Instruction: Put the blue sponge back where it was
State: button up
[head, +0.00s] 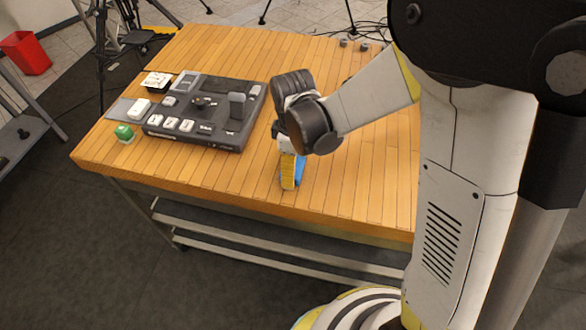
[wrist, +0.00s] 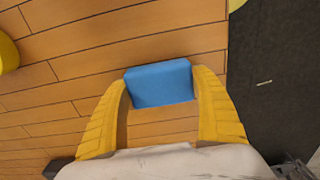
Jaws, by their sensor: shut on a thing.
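The blue sponge (wrist: 160,82) is a small block between the two yellow fingers of my gripper (wrist: 162,92) in the wrist view, with both fingers against its sides. In the head view the sponge (head: 300,170) shows as a blue strip beside the yellow finger of my gripper (head: 292,178), near the front edge of the wooden table (head: 345,190). The finger hides part of it there. I cannot tell whether the sponge touches the tabletop or is held just above it.
A dark control panel (head: 235,140) with buttons and a lever stands left of my gripper. A green button (head: 124,131) and white blocks are at the table's left. The table's front edge is close to my gripper. Bare tabletop lies right of it. A red bin (head: 26,53) stands on the floor.

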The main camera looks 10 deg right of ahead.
jog(key=shift+f, duration=0.2)
jog(key=o, duration=1.2)
jog(key=shift+c, duration=0.2)
jog(key=shift+r, duration=0.1)
notch_tip(320, 180, up, 12)
jog(key=p, duration=0.4)
jog(key=s+d+r+m+t, duration=0.7)
jog(key=s+d+r+m, duration=0.3)
jog(key=d+m, duration=0.3)
jog(key=shift+s+d+r+m, duration=0.25)
jog(key=shift+s+m, duration=0.15)
jog(key=shift+m, duration=0.1)
